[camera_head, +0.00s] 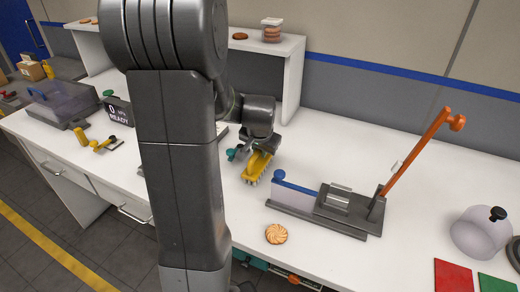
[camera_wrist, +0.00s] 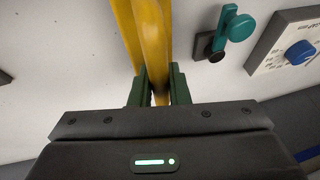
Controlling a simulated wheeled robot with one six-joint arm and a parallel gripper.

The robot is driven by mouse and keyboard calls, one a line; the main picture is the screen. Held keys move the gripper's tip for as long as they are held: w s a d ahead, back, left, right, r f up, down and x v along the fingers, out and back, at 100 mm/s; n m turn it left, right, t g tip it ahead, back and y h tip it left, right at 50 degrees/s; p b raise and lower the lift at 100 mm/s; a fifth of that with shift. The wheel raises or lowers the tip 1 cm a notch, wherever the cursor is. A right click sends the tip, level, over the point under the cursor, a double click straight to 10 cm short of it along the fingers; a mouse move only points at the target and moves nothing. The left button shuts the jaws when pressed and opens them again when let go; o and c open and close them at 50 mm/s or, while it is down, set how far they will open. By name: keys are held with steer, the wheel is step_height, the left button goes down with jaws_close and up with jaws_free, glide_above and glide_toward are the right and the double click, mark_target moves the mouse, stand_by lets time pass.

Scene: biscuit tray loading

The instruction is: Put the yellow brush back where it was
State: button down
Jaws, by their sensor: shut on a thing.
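My gripper (camera_wrist: 158,88) is shut on the brush's yellow handle (camera_wrist: 142,28), which runs up between the green fingers in the wrist view. In the head view my gripper (camera_head: 262,150) is at the brush's upper side and partly hidden by my arm. I cannot tell whether the brush touches the bench. The spot where the brush was is not marked in view.
A teal-handled part (camera_wrist: 236,28) stands close right of the brush in the wrist view, beside a panel with a blue knob (camera_wrist: 299,54). A slide fixture (camera_head: 320,207) with an orange lever (camera_head: 420,155) is to the right. A biscuit (camera_head: 276,234) lies near the front edge.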

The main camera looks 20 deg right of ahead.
steer(key=shift+f, duration=0.15)
steer(key=c, duration=1.4)
jaws_free()
steer(key=shift+s+r, duration=0.1)
steer(key=shift+r, duration=0.4)
steer(key=v, duration=1.1)
steer(key=shift+s+a+r, duration=0.1)
steer(key=shift+r, duration=0.05)
